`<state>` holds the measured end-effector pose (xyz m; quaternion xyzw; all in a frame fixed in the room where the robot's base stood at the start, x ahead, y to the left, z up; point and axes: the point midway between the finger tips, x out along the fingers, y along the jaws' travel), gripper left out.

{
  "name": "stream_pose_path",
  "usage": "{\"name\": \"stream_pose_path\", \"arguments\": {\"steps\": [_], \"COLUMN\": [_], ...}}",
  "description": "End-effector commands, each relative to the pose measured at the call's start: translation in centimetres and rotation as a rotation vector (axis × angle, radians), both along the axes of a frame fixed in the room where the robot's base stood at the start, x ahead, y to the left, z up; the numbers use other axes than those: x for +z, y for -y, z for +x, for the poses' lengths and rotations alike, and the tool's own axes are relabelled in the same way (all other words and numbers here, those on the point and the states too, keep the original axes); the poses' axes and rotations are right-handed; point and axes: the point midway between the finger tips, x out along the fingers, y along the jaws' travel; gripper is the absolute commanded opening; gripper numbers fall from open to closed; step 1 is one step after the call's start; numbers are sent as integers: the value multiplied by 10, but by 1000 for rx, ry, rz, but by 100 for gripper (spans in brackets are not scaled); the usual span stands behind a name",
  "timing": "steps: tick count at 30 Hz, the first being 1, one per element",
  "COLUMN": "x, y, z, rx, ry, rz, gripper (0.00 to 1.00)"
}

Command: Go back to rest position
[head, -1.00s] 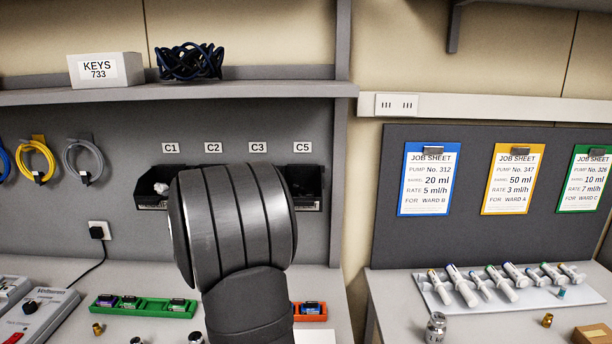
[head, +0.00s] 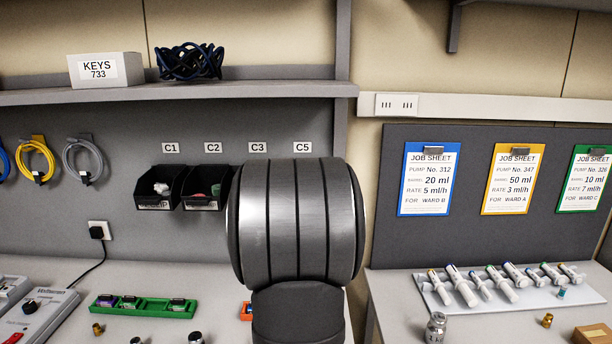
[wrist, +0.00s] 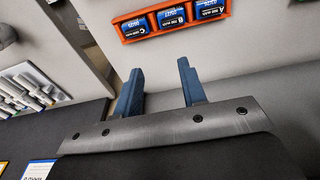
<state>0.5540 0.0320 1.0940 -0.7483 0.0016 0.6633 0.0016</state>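My gripper (wrist: 158,88) shows in the wrist view with its two blue fingers apart and nothing between them. It is open above the bench. An orange tray (wrist: 128,33) holding several blue batteries marked A, B and C (wrist: 160,17) lies beyond the fingertips, apart from them. In the head view my dark grey arm link stands in the middle and hides the gripper, bins C3 and C5 and most of the orange tray (head: 246,311).
A green tray (head: 150,308) with small coloured blocks lies on the left bench near several small metal weights. Bins C1 (head: 160,187) and C2 (head: 205,188) hang on the wall. A white rack (head: 450,297) of syringes lies on the right bench, with a metal weight (head: 436,328) in front.

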Motion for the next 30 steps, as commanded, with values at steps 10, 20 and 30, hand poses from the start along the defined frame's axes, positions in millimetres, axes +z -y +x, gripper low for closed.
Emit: {"name": "stream_pose_path", "arguments": {"steps": [10, 20, 30], "x": [-5, -11, -13], "y": [72, 129, 149], "z": [-5, -15, -19], "rx": [-153, -281, -326], "ry": [0, 0, 0], "rz": [-1, 0, 0], "gripper": [38, 38, 38]}}
